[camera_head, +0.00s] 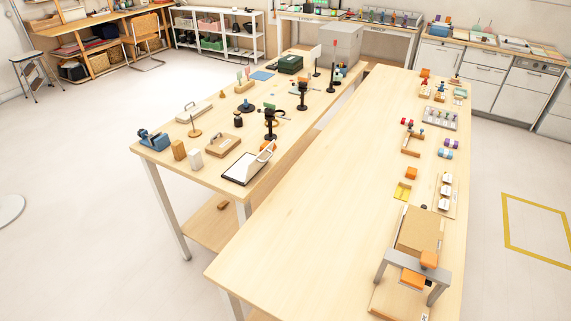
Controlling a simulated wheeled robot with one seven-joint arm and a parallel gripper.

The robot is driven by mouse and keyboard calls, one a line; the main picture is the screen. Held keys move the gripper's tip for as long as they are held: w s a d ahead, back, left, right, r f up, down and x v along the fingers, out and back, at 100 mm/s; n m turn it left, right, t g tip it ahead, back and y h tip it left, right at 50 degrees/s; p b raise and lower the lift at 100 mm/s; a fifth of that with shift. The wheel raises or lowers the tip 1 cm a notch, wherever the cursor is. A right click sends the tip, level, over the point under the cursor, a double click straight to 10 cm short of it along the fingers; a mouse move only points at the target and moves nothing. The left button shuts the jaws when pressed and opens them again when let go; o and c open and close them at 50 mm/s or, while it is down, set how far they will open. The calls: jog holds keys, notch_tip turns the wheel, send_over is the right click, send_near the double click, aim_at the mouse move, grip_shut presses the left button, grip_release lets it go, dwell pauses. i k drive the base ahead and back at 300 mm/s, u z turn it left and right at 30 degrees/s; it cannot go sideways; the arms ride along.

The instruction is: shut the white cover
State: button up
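The white cover (264,153) stands raised at a slant along the right side of a flat white base with a dark rim (239,169). It is near the front right edge of the left wooden table. The cover looks open, and its exact hinge is too small to make out. My gripper is not in view.
The right table (310,215) has wide bare space. Open floor (75,210) lies left.

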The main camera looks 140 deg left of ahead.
aim_at(258, 162)
jog(key=u, duration=5.15)
jog(key=k, duration=0.55)
jog(key=u, duration=0.5)
jog(key=i, duration=1.1)
jog(key=z, duration=1.1)
jog(key=i, duration=0.25)
jog(key=z, duration=0.25)
